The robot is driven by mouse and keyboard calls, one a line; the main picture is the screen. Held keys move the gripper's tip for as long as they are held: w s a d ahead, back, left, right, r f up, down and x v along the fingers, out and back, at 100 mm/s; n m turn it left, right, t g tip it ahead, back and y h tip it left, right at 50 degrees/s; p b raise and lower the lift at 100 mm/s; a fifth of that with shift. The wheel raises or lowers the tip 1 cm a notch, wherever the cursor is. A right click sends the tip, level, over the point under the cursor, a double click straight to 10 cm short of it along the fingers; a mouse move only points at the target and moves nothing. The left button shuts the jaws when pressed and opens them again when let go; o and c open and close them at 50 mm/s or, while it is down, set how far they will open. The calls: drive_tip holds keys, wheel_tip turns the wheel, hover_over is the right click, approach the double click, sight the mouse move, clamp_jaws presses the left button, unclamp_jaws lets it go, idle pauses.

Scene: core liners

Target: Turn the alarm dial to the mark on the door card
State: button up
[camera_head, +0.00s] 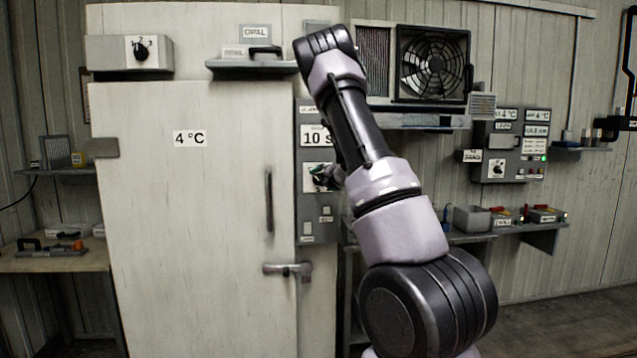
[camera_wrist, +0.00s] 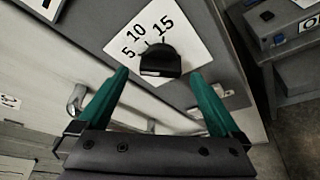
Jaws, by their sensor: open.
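A black dial knob (camera_wrist: 160,62) sits on a white plate (camera_wrist: 186,35) marked 5, 10 and 15. My gripper (camera_wrist: 158,80) is open, with one green finger on each side of the knob in the wrist view. Contact with it cannot be told. In the head view my gripper (camera_head: 322,178) is at this dial's plate (camera_head: 308,178), partly hiding it, on a grey panel beside the door. A card reading "10 s" (camera_head: 316,136) is above it. A card reading "4 °C" (camera_head: 190,138) is on the pale door (camera_head: 180,230). The knob's exact pointing is unclear.
Another dial (camera_head: 141,50), marked 1, 2, 3, is on a box at upper left. A control box (camera_head: 510,148) at right has a further dial (camera_head: 497,169). A fan unit (camera_head: 433,64) hangs behind my arm.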

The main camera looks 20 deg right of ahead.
sight(320, 181)
drive_tip(key=shift+x, duration=1.55)
drive_tip(key=shift+c, duration=0.3)
drive_tip(key=c, duration=1.3)
drive_tip(key=shift+d+m, duration=0.1)
drive_tip(key=shift+m, duration=0.2)
drive_tip(key=shift+m+t+y, duration=0.6)
drive_tip(key=shift+m, duration=0.5)
drive_tip(key=shift+m+t+y, duration=0.3)
drive_tip(key=shift+m+t, duration=0.6)
drive_tip(key=shift+m, duration=1.3)
